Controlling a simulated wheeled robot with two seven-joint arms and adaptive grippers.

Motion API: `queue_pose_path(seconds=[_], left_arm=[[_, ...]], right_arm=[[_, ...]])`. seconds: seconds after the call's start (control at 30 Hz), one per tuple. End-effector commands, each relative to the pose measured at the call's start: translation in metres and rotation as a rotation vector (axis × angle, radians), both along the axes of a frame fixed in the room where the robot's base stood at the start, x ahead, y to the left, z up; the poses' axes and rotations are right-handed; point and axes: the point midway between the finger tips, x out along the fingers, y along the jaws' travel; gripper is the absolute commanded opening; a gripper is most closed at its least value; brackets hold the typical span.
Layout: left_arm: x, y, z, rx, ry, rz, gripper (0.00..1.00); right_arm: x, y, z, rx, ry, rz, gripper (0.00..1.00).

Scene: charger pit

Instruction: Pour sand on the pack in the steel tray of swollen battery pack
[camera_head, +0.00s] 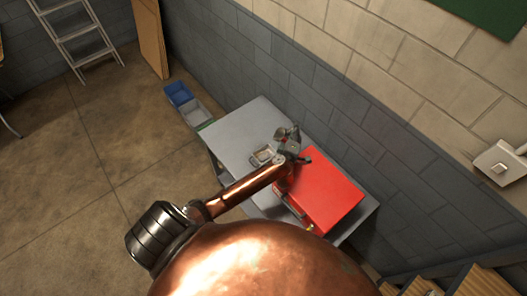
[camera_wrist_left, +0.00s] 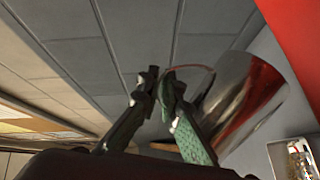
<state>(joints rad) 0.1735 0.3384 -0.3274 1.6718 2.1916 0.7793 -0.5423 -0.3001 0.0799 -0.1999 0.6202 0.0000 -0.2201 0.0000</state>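My left gripper (camera_head: 289,138) is above the grey table, just behind and right of a small steel tray (camera_head: 263,155). In the left wrist view the fingers (camera_wrist_left: 160,88) are brought together at the edge of a shiny metal cup (camera_wrist_left: 243,98), which they appear to pinch. The cup lies tilted in that view; its contents are hidden. The steel tray also shows in the left wrist view (camera_wrist_left: 275,160), lower right, with a pale, shiny pack (camera_wrist_left: 298,158) in it. No sand is visible. My right gripper is out of view.
A red box (camera_head: 325,189) covers the table's right part, close beside my left arm. The grey table (camera_head: 232,133) is bare at its left. A block wall (camera_head: 300,85) runs behind it. Blue (camera_head: 178,93) and grey bins (camera_head: 196,112) stand beyond the left end.

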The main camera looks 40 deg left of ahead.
Motion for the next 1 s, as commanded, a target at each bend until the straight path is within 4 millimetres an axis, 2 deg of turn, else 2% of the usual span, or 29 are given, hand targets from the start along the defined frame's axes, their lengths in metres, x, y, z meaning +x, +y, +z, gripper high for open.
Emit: queue_pose_path(seconds=[0.03,0.47,1.0], left_arm=[[0.001,-0.001,0.006,0.011,0.010,-0.001,0.00],[0.007,-0.007,0.001,0.130,0.118,-0.002,0.00],[0.026,-0.028,-0.018,0.349,0.321,-0.007,0.00]], right_arm=[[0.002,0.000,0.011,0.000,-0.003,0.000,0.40],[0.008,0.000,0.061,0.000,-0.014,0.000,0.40],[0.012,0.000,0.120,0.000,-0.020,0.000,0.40]])
